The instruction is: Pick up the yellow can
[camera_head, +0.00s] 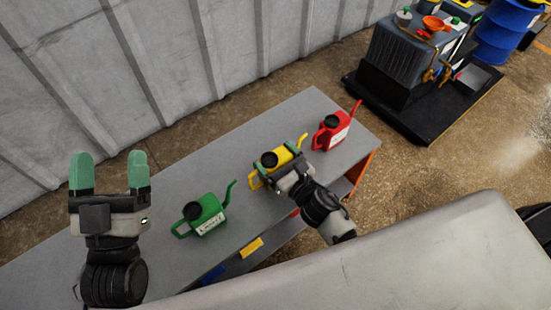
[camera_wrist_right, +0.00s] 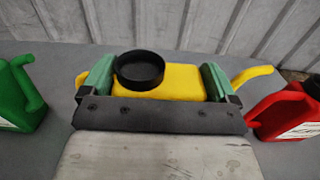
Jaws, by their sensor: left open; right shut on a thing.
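The yellow can (camera_head: 284,154) has a black cap and a spout pointing right. It is at the grey table, between a green can and a red can. My right gripper (camera_head: 281,168) is shut on the yellow can. In the right wrist view the yellow can (camera_wrist_right: 185,80) sits between the two green fingers, one at each end of its body, and the gripper hides its near side. I cannot tell whether the can touches the table. My left gripper (camera_head: 110,172) is open and empty, left of the green can.
The green can (camera_head: 205,216) and the red can (camera_head: 333,130) stand on the grey table (camera_head: 240,150) either side of the yellow can. A corrugated wall (camera_head: 150,60) runs behind the table. A dark machine (camera_head: 405,60) and blue barrel (camera_head: 500,35) stand at the far right.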

